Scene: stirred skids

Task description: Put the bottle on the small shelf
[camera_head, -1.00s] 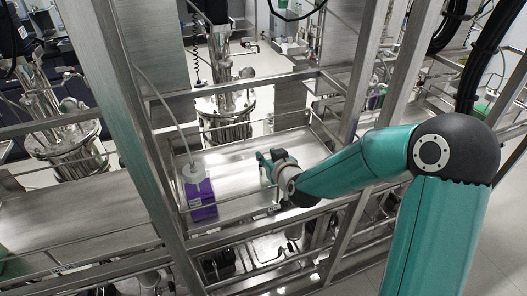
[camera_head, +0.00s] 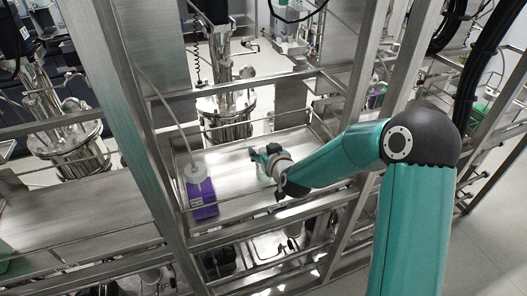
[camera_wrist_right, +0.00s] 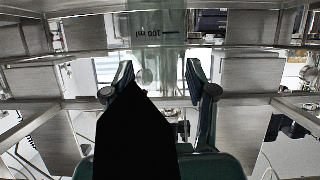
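A clear, green-tinted bottle (camera_wrist_right: 158,14) with an upside-down "100 ml" mark shows at the top middle of the right wrist view. Its sides meet the two fingertips of my right gripper (camera_wrist_right: 160,75), which appears shut on it. A black shape hides part of the space between the fingers. In the head view my right gripper (camera_head: 262,158) is over the steel tray-like shelf (camera_head: 235,162), right of the purple-labelled container. The bottle is mostly hidden there, and I cannot tell whether it touches the shelf. My left gripper is not in view.
A white-topped container with a purple label (camera_head: 201,192) and a tube stands at the shelf's left end. Steel uprights (camera_head: 140,130) and thin rails (camera_head: 260,212) frame the shelf. A steel vessel (camera_head: 226,115) stands behind. Bare shelf surface lies between the container and my gripper.

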